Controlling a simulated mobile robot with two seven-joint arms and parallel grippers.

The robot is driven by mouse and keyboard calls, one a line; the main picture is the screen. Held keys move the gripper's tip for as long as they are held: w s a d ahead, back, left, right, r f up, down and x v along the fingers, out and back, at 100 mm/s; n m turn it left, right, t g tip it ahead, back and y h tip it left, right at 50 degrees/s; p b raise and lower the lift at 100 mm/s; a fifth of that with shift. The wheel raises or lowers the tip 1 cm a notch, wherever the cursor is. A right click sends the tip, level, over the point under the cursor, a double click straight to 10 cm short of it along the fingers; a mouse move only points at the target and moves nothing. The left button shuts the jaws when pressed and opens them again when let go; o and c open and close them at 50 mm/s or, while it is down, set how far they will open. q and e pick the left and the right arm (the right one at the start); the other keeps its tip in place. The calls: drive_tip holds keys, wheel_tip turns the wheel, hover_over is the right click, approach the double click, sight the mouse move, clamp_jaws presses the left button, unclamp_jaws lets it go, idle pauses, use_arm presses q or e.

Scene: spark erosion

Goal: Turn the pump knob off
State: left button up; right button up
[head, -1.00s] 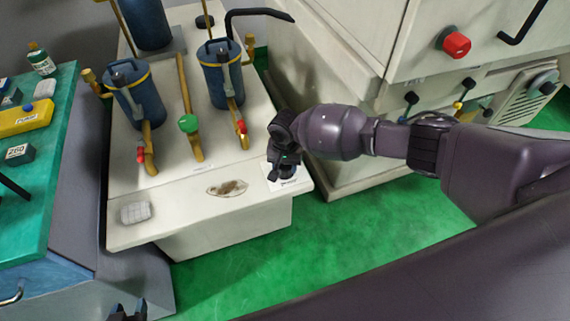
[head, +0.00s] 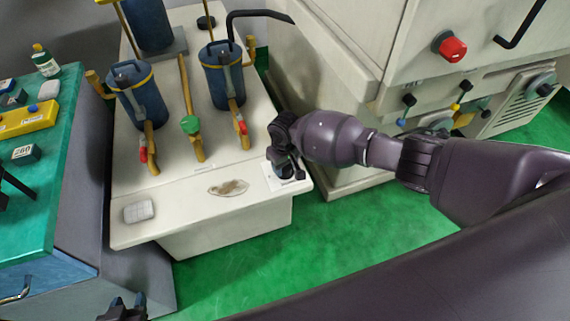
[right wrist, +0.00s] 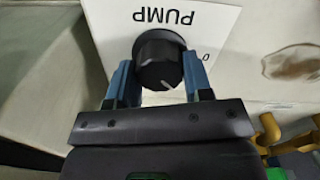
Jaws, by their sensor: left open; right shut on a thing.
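The pump knob (right wrist: 158,62) is a round black knob with a pale pointer line. It sits on a white label reading PUMP (right wrist: 110,25), with a "0" printed on it. The label also shows in the head view (head: 274,181) at the front right corner of the cream pump unit. My right gripper (right wrist: 158,82) is shut on the knob, one blue finger on each side. In the head view my right gripper (head: 287,168) hides most of the knob. My left gripper (head: 126,308) shows only partly at the bottom edge and is open, with nothing visible in it.
A larger cream machine with a red knob (head: 452,47) stands at right. A teal-topped bench (head: 60,150) is at left. Green floor (head: 330,250) lies open in front.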

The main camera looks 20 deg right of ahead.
drive_tip(key=n, duration=0.4)
drive_tip(key=shift+n, duration=0.3)
drive_tip(key=shift+s+n, duration=0.1)
drive_tip(key=shift+n, duration=2.4)
drive_tip(key=o, duration=0.9)
drive_tip(key=shift+r, duration=0.1)
